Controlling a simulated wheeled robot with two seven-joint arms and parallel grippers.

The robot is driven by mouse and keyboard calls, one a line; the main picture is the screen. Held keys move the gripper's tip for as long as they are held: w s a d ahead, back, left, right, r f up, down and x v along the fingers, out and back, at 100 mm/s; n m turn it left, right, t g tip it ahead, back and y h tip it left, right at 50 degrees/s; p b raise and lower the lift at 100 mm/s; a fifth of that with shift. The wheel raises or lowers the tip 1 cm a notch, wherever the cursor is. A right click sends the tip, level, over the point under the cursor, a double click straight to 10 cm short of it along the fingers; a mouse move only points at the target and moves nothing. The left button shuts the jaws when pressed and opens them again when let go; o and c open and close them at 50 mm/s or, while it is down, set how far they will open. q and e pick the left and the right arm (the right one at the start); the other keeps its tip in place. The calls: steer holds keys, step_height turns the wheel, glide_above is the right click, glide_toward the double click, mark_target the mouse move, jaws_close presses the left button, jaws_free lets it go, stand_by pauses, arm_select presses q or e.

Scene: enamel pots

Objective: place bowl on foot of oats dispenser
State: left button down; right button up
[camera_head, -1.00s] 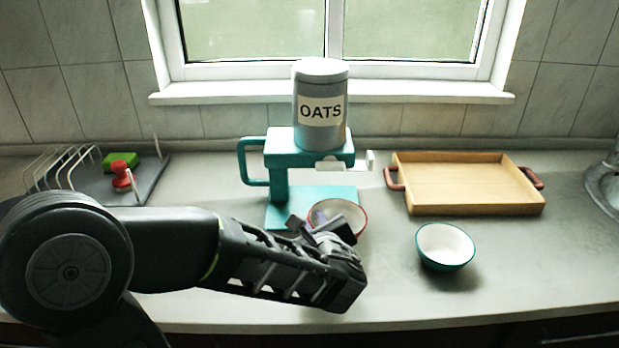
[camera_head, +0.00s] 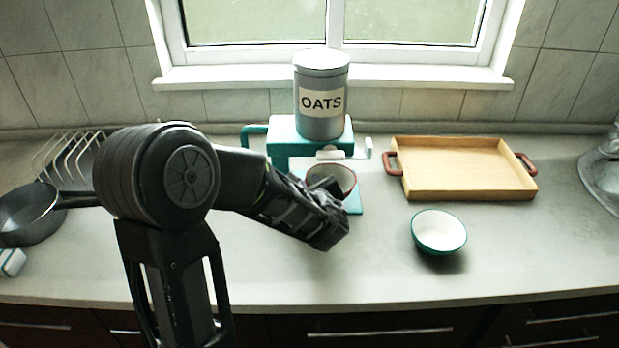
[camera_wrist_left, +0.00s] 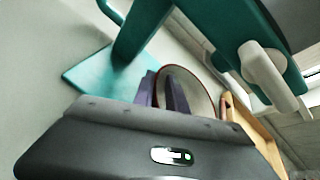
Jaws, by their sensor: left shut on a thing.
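The oats dispenser has a grey canister (camera_head: 322,112) labelled OATS on a teal stand (camera_head: 290,140). Its flat teal foot (camera_head: 355,201) shows below, partly hidden by my left arm, and also in the left wrist view (camera_wrist_left: 92,76). My left gripper (camera_head: 322,186) is shut on the rim of a bowl (camera_head: 345,177) with a white inside and red rim. In the left wrist view the purple fingers (camera_wrist_left: 160,92) pinch the near side of this bowl (camera_wrist_left: 200,90). The bowl is at the foot, under the spout area; I cannot tell whether it touches the foot. My right gripper is not in view.
A teal bowl (camera_head: 439,231) with a white inside stands on the counter at right. A wooden tray (camera_head: 465,172) with red handles lies behind it. A dark pan (camera_head: 30,215) and a rack (camera_head: 72,160) are at left. The front right counter is clear.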

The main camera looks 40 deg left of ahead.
mark_target(311, 179)
arm_select(q)
steer(key=w+a, duration=0.2)
steer(key=w, duration=0.1)
steer(key=shift+a+r+p, duration=0.1)
steer(key=shift+a+p, duration=0.25)
steer(key=shift+p, duration=0.05)
steer(key=shift+f, duration=0.85)
steer(key=c, duration=1.3)
jaws_free()
steer(key=shift+s, duration=0.1)
steer(key=shift+d, duration=0.1)
steer(key=v, duration=1.2)
steer(key=shift+b, duration=0.45)
